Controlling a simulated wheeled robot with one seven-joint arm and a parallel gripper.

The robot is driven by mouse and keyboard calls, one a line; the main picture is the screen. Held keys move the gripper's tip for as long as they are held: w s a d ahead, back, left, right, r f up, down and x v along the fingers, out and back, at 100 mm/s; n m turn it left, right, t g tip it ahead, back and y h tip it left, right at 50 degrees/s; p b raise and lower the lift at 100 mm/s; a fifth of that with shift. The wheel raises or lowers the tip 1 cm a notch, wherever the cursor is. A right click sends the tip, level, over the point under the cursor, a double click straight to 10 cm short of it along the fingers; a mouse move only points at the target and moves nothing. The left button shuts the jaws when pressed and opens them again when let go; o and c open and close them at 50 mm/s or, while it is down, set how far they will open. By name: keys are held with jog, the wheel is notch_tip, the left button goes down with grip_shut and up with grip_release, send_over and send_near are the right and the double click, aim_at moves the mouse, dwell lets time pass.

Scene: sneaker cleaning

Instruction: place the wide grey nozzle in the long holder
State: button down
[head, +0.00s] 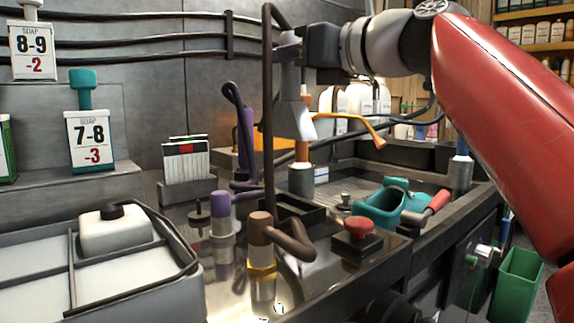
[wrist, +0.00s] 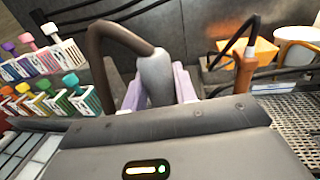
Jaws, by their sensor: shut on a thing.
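The wide grey nozzle (head: 298,118) hangs in my gripper (head: 289,50) above the counter, its flared end pointing down. A brown hose arches from its top. In the wrist view the grey nozzle (wrist: 156,78) sits between the two pale lilac fingers (wrist: 158,92), which are shut on it. A dark, long rectangular box (head: 290,212) stands on the counter below, partly hidden by the brown hose; it looks like the long holder, but I cannot be sure. The nozzle is clearly apart from it.
An orange nozzle (head: 302,145) stands upright in a grey round holder (head: 301,181). Purple-topped (head: 222,235) and brown-topped (head: 263,245) cylinders stand in front. A red button (head: 359,230) and a teal object (head: 388,205) lie to the right. Soap bottles (head: 90,140) stand left.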

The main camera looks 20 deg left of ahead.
aim_at(290, 136)
notch_tip(290, 136, down, 12)
jog(key=b, duration=0.6)
jog(key=shift+r, duration=0.1)
jog(key=shift+f+b, duration=0.25)
jog(key=shift+b, duration=0.05)
jog(key=c, duration=1.1)
grip_release()
jog(key=shift+r, duration=0.1)
jog(key=shift+r, duration=0.15)
jog(key=v, duration=1.2)
jog(key=shift+s+d, duration=0.1)
